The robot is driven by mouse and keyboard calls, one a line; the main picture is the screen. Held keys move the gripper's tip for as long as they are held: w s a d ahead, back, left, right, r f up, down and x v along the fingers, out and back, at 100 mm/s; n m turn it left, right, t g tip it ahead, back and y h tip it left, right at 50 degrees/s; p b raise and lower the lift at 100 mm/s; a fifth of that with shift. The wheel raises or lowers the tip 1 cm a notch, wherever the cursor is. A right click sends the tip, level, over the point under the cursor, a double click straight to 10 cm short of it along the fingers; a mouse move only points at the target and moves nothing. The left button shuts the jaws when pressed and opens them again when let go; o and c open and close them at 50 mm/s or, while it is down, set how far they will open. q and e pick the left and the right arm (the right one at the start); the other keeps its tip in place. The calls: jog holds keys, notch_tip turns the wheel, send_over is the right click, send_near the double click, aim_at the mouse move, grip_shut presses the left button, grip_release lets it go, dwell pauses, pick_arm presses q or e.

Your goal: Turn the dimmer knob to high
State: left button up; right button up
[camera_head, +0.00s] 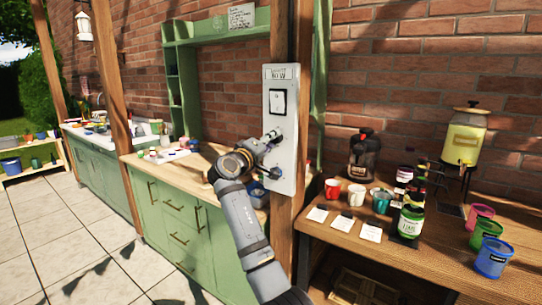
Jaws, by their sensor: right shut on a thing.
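A tall light-grey control panel (284,140) is fixed upright to a wooden post. It carries a small label at its top and a dark-framed square (278,102) below that. My right gripper (273,136) reaches up from below and is at the middle of the panel, its fingers shut on the dimmer knob. The knob is almost wholly hidden by the fingers, so its setting cannot be read. A small dark round part (275,173) shows lower on the panel, partly beside my wrist. My left gripper is not in view.
To the right, a wooden table (400,255) holds cups, jars, cards, a coffee maker (364,155) and a yellow drink dispenser (464,140). Green cabinets (180,220) with a wooden top stand to the left. The tiled floor (60,240) at the lower left is clear.

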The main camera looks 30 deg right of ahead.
jog(key=shift+r+m+g+h+b, duration=0.15)
jog(key=shift+m+g+h+b, duration=0.25)
jog(key=shift+m+b, duration=1.85)
jog(key=shift+m, duration=0.45)
jog(key=o, duration=1.2)
jog(key=shift+w+d, duration=0.1)
jog(key=shift+c, duration=0.2)
